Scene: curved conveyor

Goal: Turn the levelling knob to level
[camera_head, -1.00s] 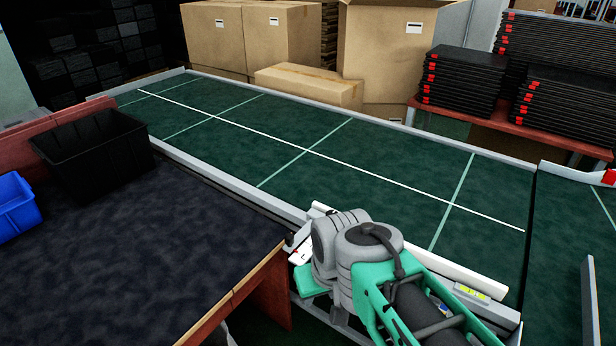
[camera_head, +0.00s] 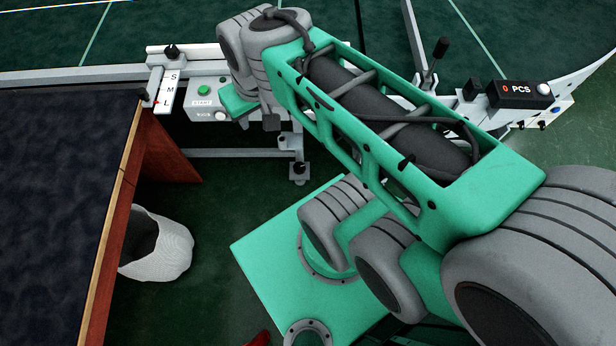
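A dark knob (camera_head: 299,169) sits on a grey bracket low under the conveyor edge, to the right of the control box. Another dark knob (camera_head: 172,50) stands on the conveyor's front rail. I cannot tell which is the levelling knob, and no spirit level shows in this view now. My arm reaches from the lower right to the conveyor's front edge. A teal part at its end shows beside the control box. My fingertips are hidden or cannot be made out, so I cannot tell whether they touch anything.
A control box (camera_head: 207,98) with a green button and a white S, M, L plate (camera_head: 170,91) are on the conveyor front. A counter (camera_head: 522,91) and a black-handled lever (camera_head: 436,55) are at right. The dark table (camera_head: 50,200) and a white bin (camera_head: 165,252) are at left.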

